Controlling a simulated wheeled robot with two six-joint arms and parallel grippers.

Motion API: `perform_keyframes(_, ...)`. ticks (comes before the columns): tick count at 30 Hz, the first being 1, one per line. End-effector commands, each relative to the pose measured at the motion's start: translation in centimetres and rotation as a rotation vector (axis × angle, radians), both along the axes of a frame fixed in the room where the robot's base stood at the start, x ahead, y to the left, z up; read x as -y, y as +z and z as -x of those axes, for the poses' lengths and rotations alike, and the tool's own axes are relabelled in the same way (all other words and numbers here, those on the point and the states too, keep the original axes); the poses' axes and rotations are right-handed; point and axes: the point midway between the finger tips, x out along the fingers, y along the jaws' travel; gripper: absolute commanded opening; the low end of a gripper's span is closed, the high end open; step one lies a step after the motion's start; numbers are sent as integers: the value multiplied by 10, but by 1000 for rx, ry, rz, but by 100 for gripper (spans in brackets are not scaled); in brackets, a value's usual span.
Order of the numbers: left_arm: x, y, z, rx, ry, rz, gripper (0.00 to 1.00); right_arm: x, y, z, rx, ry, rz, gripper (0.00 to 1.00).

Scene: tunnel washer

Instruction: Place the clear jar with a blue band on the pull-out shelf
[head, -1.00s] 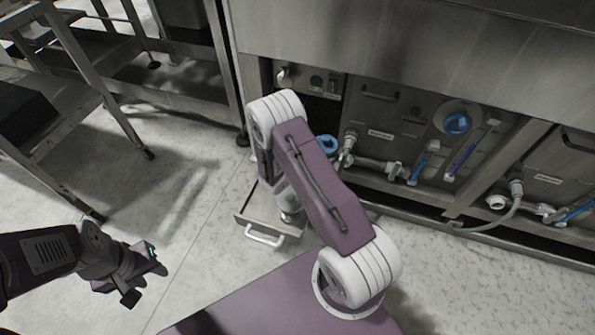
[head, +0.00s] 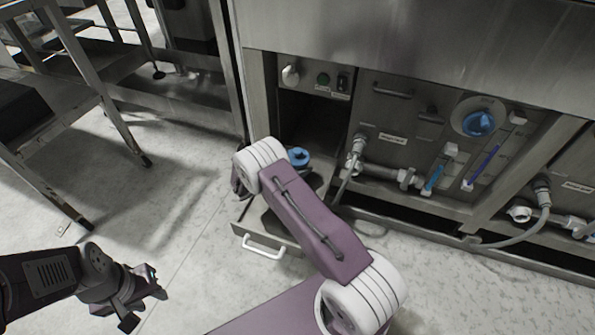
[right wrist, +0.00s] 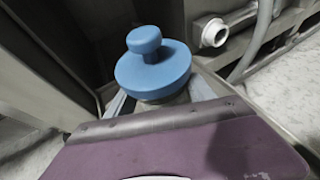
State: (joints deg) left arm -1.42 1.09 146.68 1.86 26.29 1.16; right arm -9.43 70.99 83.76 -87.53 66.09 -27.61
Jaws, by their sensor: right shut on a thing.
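A blue round top with a knob (right wrist: 153,70) fills the middle of the right wrist view. A little of a pale body shows under it; a blue band cannot be made out. The blue top also shows in the head view (head: 299,157), just behind my right arm. My right gripper (right wrist: 155,101) is shut on this blue-topped jar, its fingers mostly hidden. The pull-out shelf (head: 247,231) is out low at the machine front, partly covered by my right arm. Whether the jar touches it cannot be told. My left gripper (head: 147,304) is open and empty over the floor at lower left.
Behind the shelf is a dark opening (head: 308,122) under a small control panel. To its right are a hose fitting (head: 357,152), pipes and a blue knob (head: 478,123). Metal steps (head: 105,110) stand at left. The floor between is clear.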

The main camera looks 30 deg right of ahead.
Motion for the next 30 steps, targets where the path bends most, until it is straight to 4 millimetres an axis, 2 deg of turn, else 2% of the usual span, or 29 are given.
perform_keyframes(1, 0, -5, 0, 0, 0, 0, 36, 0, -5, -1, 3, 0, 1, 15)
perform_keyframes(6, 0, -1, 0, 0, 0, 0, 36, 0, -1, 0, 2, 0, 0, 15)
perform_keyframes(10, 0, -5, 0, 0, 0, 0, 36, 0, -6, 0, 2, 0, 0, 15)
perform_keyframes(11, 0, -4, 0, 0, 0, 0, 36, 0, -5, 0, 2, 0, 0, 68)
perform_keyframes(12, 0, -3, 0, 0, 0, 0, 36, 0, -5, 0, 2, 0, 0, 79)
perform_keyframes(13, 0, -3, 0, 0, 0, 0, 36, 0, -5, 0, 2, 0, 0, 84)
perform_keyframes(23, 0, 0, 0, 0, 0, 0, 36, 0, 0, 0, 2, 0, 0, 84)
perform_keyframes(26, 0, 13, 0, 0, 0, 0, 36, -13, 10, 3, 2, 4, 0, 84)
perform_keyframes(30, 0, 37, 0, 0, 0, 0, 36, -46, 27, 14, 0, 7, 1, 84)
